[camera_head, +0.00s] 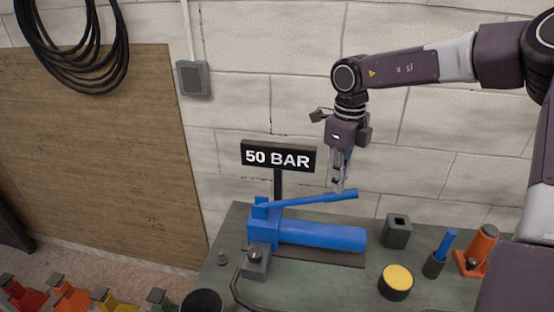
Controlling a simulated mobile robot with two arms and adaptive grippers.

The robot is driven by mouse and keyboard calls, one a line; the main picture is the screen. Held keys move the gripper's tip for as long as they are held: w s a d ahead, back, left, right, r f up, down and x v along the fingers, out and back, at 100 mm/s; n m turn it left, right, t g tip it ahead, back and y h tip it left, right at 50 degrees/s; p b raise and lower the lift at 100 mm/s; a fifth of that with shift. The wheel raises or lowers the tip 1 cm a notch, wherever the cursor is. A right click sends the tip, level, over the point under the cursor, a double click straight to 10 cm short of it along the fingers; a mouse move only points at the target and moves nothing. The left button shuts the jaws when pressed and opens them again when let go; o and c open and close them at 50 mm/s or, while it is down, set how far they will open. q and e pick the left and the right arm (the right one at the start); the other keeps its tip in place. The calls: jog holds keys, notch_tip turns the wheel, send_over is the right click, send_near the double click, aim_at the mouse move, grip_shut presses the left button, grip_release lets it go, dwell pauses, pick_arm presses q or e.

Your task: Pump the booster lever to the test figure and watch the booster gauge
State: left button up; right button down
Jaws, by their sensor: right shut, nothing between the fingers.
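The blue booster pump (318,236) lies on the bench (222,262) with its cylinder pointing right. Its blue lever (312,200) runs from the pump's left end and rises slightly to the right. A black sign reading "50 BAR" (277,157) stands on a post behind the pump. My right gripper (339,188) comes down from above and is shut, with its fingertips at the lever near its right end. I cannot tell whether they touch it. I cannot make out a gauge face; a dark round thing (202,301) is cut off at the bottom edge. My left gripper is not in view.
Right of the pump are a grey block with a square hole (398,231), a yellow-topped round tin (396,282), a blue-handled thing in a dark cup (434,264) and an orange stand (478,253). A block wall stands behind. Coloured items (70,297) are at lower left.

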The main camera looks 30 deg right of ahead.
dwell(0.4)
jog(key=shift+f+b, duration=0.35)
notch_tip(320, 180, down, 7)
jog(key=b, duration=0.6)
jog(key=shift+s+r, duration=0.1)
jog(key=shift+r, duration=0.1)
jog(key=shift+d+r+p, duration=0.1)
jog(key=shift+r+p, duration=0.1)
jog(key=shift+p, duration=0.1)
notch_tip(320, 180, up, 7)
jog(key=p, duration=0.3)
jog(key=shift+p, duration=0.4)
jog(key=shift+f, duration=0.1)
